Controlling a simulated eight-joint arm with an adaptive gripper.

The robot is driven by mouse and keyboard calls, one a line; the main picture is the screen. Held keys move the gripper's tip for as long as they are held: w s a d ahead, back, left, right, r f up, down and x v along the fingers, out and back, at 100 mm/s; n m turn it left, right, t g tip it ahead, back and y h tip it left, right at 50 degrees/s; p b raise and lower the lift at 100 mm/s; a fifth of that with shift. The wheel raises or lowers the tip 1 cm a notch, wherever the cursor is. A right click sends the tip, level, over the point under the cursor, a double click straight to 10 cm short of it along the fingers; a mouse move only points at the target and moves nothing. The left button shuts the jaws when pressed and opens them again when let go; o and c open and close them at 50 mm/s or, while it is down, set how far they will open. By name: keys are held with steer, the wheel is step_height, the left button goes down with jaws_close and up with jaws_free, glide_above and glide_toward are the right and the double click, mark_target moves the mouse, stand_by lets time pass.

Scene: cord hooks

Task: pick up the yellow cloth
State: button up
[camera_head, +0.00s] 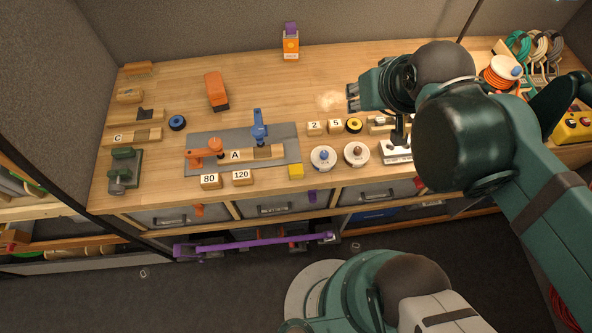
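A small yellow block-like thing (296,171), which may be the folded yellow cloth, lies at the front edge of the bench beside the grey mat. It is too small to tell whether it is cloth. My gripper (352,97) is above the bench, to the right of and farther back than the yellow thing, with its fingers pointing left. Its two dark fingertips look apart, with nothing seen between them. My arm hides part of the bench's right side.
The wooden bench (270,85) has free room at the back middle. A grey mat (205,142) holds orange and blue clamps. Number blocks (242,175), round discs (323,155) and a yellow-black tape roll (354,125) stand near the yellow thing. Cords hang at the far right.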

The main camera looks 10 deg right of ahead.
steer(key=m+g+b, duration=0.4)
steer(key=m+g, duration=0.3)
steer(key=m, duration=1)
glide_above(297, 168)
steer(key=f, duration=2.1)
steer(key=shift+w+d, duration=0.25)
steer(key=shift+d, duration=0.1)
steer(key=shift+s+a+f+m, duration=0.15)
steer(key=shift+a+f+m, duration=0.1)
steer(key=shift+f, duration=0.1)
steer(key=shift+s+a+f+m, duration=0.1)
steer(key=shift+s+f+m, duration=0.05)
steer(key=shift+f+m, duration=0.15)
steer(key=shift+f, duration=0.2)
steer(key=shift+f, duration=1.15)
steer(key=shift+f, duration=0.1)
